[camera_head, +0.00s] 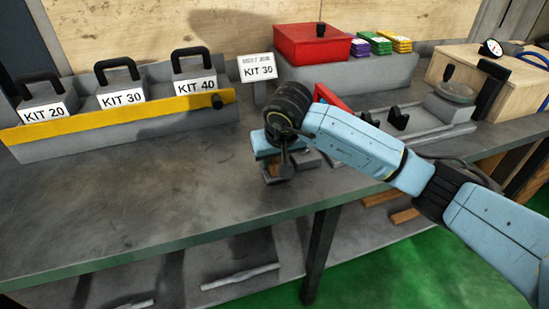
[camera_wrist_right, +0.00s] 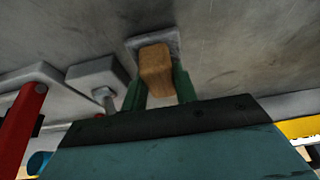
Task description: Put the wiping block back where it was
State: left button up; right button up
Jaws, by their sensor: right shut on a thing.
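The wiping block is a tan wooden block (camera_wrist_right: 155,70) between the two green fingers of my right gripper (camera_wrist_right: 160,88) in the right wrist view. The gripper is shut on it. A light grey square (camera_wrist_right: 143,41) shows just beyond and around the block's far end; I cannot tell whether it is a pad on the block or a plate on the bench. In the head view my right gripper (camera_head: 284,172) points down low over the bench near its front edge, and my arm and hand hide most of the block. My left gripper is in neither view.
A grey rack (camera_head: 75,137) with a yellow front rail holds labelled kit boxes on the left. A "KIT 30" sign (camera_head: 257,68), red box (camera_head: 313,44) and grinder fixture with a red part (camera_head: 333,97) stand behind. The bench top (camera_head: 130,205) front left is clear.

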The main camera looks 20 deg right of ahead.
jog(key=shift+f, duration=0.15)
jog(key=o, duration=0.9)
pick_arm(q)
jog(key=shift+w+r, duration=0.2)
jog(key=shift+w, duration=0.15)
pick_arm(e)
jog(key=shift+o, duration=0.2)
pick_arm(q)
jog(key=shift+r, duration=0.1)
pick_arm(e)
jog(key=shift+r, duration=0.25)
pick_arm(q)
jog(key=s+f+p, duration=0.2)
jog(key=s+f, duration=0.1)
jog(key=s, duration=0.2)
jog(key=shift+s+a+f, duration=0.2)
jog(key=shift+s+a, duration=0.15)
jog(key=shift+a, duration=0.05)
pick_arm(e)
jog(key=v, duration=1.1)
jog(key=shift+s+r, duration=0.15)
jog(key=shift+r, duration=0.25)
